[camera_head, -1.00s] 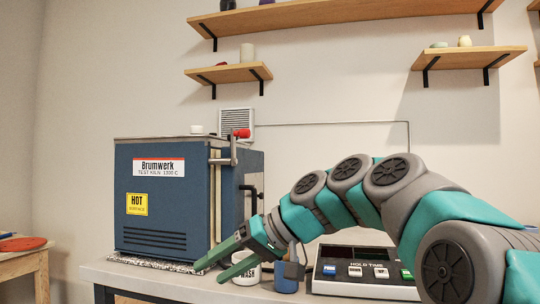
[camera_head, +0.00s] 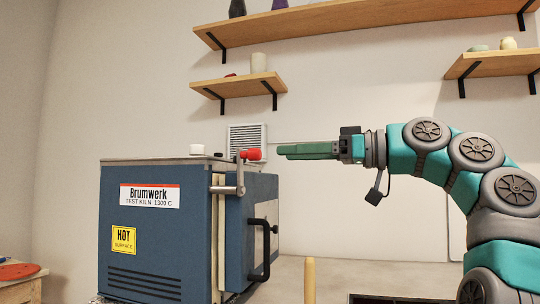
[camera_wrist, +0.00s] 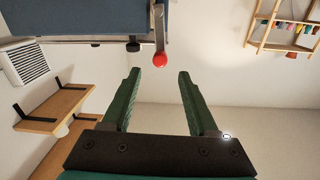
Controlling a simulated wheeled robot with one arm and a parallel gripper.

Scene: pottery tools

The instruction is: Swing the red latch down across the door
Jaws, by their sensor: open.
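The blue kiln (camera_head: 150,235) stands at the left in the head view, with its door (camera_head: 250,235) at its right side and a black door handle (camera_head: 265,250). The red latch (camera_head: 250,154) is a red knob on a grey metal arm, upright at the top of the door seam. My gripper (camera_head: 282,151) is level with the red knob, to its right, pointing left. In the wrist view my gripper (camera_wrist: 157,78) is open and empty. The red latch knob (camera_wrist: 159,59) lies just beyond the fingertips, between them in the picture, with no clear contact.
Wall shelves (camera_head: 239,85) hang above the kiln, and a longer shelf (camera_head: 370,22) is higher up. A white vent (camera_head: 246,138) is on the wall behind. A wooden stick (camera_head: 310,280) stands at the bottom. The air right of the door is mostly clear.

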